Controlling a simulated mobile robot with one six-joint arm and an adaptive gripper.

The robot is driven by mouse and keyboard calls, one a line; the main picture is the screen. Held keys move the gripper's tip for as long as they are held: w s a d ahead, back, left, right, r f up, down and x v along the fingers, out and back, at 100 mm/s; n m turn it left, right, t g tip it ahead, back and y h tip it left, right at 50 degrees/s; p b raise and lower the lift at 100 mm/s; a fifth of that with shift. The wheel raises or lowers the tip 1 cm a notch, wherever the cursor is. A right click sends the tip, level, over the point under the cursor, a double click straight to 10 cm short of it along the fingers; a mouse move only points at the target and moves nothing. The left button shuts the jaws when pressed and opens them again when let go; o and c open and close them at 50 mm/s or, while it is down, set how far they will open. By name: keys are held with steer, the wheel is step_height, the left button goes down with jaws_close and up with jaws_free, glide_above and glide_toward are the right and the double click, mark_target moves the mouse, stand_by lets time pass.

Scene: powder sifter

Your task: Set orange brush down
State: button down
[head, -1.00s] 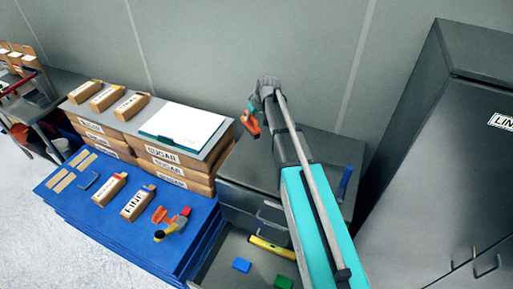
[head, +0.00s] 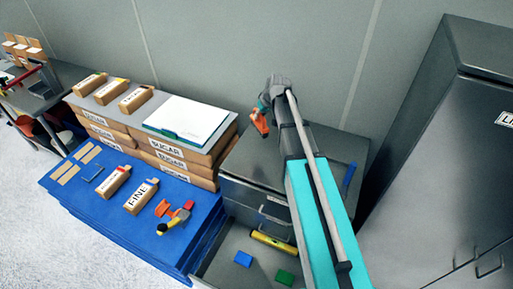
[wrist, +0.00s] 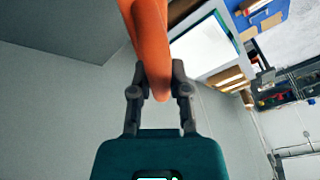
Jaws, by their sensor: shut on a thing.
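The orange brush (wrist: 152,50) is held in my gripper (wrist: 159,78), and its orange body fills the upper middle of the wrist view. In the head view the brush (head: 261,122) shows as a small orange piece at the far end of my arm, high over the grey drawer cabinet (head: 318,150). My gripper (head: 266,104) is partly hidden there by my own arm. The jaws are shut on the brush. The bristle end cannot be told apart.
The cabinet's open drawer holds a yellow tool (head: 273,242), a blue block (head: 243,258) and a green block (head: 285,277). A blue platform (head: 110,225) carries bags and tools. Stacked sugar boxes (head: 168,149) bear a white board (head: 187,118). A tall dark cabinet (head: 440,170) stands right.

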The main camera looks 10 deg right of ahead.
mark_target(256, 128)
steer(key=s+d+m, duration=0.1)
steer(key=s+d, duration=0.2)
steer(key=s, duration=0.7)
steer(key=shift+d+f, duration=0.15)
steer(key=w+f+b, duration=0.1)
steer(key=w, duration=0.1)
steer(key=w+a+f+b, duration=0.1)
steer(key=w+b, duration=0.1)
steer(key=w, duration=0.1)
steer(key=w+a+f+b, duration=0.1)
steer(key=w+f, duration=0.1)
steer(key=w, duration=0.1)
steer(key=shift+w+a, duration=0.2)
steer(key=shift+a, duration=0.05)
steer(key=w+f+b, duration=0.1)
steer(key=w+a+f+b, duration=0.1)
steer(key=f+b, duration=0.1)
steer(key=w+f+b, duration=0.2)
steer(key=shift+w+a, duration=0.1)
steer(key=shift+a, duration=0.15)
steer(key=shift+w+a+f+b, duration=0.1)
steer(key=shift+w+f+b, duration=0.1)
steer(key=shift+f+b, duration=0.9)
steer(key=shift+w+a+f+b, duration=0.1)
steer(key=shift+w+f+b, duration=0.05)
steer(key=shift+f+b, duration=0.9)
